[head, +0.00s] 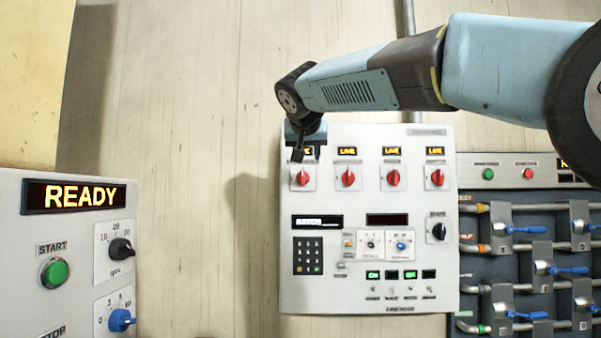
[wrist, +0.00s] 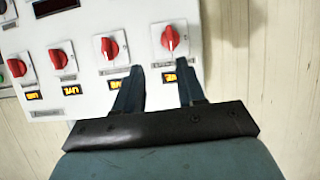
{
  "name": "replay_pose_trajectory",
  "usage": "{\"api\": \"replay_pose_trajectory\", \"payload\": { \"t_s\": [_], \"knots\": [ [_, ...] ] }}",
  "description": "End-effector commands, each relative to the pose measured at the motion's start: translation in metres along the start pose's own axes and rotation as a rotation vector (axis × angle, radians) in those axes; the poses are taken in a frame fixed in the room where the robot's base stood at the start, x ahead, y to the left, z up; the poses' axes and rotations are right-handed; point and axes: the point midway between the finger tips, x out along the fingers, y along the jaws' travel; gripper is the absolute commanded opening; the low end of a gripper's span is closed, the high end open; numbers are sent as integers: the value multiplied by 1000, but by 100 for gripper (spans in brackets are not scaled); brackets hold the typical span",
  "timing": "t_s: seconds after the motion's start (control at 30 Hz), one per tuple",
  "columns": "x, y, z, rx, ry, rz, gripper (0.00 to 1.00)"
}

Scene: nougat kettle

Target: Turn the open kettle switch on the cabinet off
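The white cabinet panel (head: 340,250) carries a row of red rotary switches, each with a lit orange sign; I cannot read which label says open kettle. The leftmost red switch (head: 302,177) is just below my gripper (head: 300,150) in the head view. It is the rightmost red switch (wrist: 170,39) in the wrist view, where the panel appears upside down. My gripper (wrist: 160,66) is open, with an empty gap between its fingers. The fingertips lie near this switch and the neighbouring red switch (wrist: 110,46); I cannot tell whether they touch the panel.
Below the red switches are a keypad (head: 308,255), a black knob (head: 438,231) and small toggles (head: 391,289). A READY panel (head: 75,225) stands at left. A rack with blue-handled levers (head: 525,229) is at right. Bare wall lies left of the cabinet.

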Motion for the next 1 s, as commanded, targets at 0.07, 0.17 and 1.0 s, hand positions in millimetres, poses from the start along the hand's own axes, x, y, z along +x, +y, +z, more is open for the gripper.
{"api": "replay_pose_trajectory", "payload": {
  "t_s": [0.07, 0.17, 1.0],
  "knots": [
    [2, -11, -12, 13, 21, -10, 39],
    [4, -16, -19, 23, 35, -15, 39],
    [126, -18, -24, 24, 36, -15, 39]
  ]
}}
